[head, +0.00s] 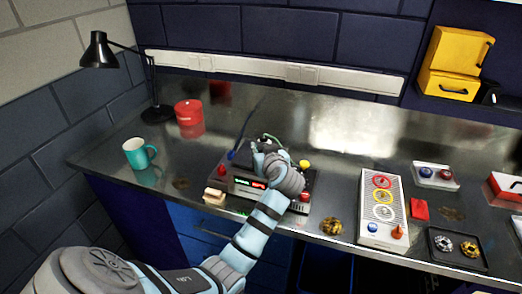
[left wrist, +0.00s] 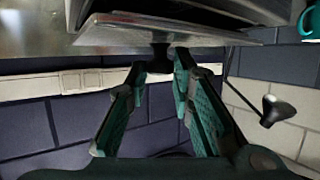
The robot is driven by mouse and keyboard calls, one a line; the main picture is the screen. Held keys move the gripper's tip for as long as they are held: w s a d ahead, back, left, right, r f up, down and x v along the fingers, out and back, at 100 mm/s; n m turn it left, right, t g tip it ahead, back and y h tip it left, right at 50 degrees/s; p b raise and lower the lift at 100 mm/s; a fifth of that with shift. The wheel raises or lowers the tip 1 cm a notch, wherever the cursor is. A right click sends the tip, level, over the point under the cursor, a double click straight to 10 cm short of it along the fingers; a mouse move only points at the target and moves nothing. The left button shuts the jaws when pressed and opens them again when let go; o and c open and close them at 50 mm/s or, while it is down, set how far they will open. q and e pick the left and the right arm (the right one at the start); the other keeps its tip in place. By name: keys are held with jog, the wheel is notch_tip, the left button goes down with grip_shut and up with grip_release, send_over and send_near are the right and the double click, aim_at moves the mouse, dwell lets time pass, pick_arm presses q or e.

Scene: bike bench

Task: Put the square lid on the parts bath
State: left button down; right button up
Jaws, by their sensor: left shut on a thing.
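The parts bath (head: 243,190) is a low dark box with green and red displays on its front, near the bench's front edge. My left gripper (head: 262,156) is over it, and my wrist hides much of its top. In the left wrist view, which looks upside down, my left gripper (left wrist: 160,70) is closed around the black knob (left wrist: 160,56) of the metal square lid (left wrist: 125,34). The lid's plate lies just beyond the fingertips. In the head view the lid is mostly hidden. I cannot tell whether it touches the bath's rim. My right gripper is not in view.
A cream block (head: 214,197) sits by the bath's left front corner. Coloured knobs, including a yellow one (head: 304,165), stand around it. A teal mug (head: 136,154), red can (head: 188,112) and black lamp (head: 98,51) are left. A grey panel with rings (head: 382,226) lies right.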

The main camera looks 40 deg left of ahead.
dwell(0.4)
pick_arm(q)
jog(key=shift+f+b, duration=0.35)
jog(key=shift+f, duration=0.15)
jog(key=c, duration=1.3)
grip_release()
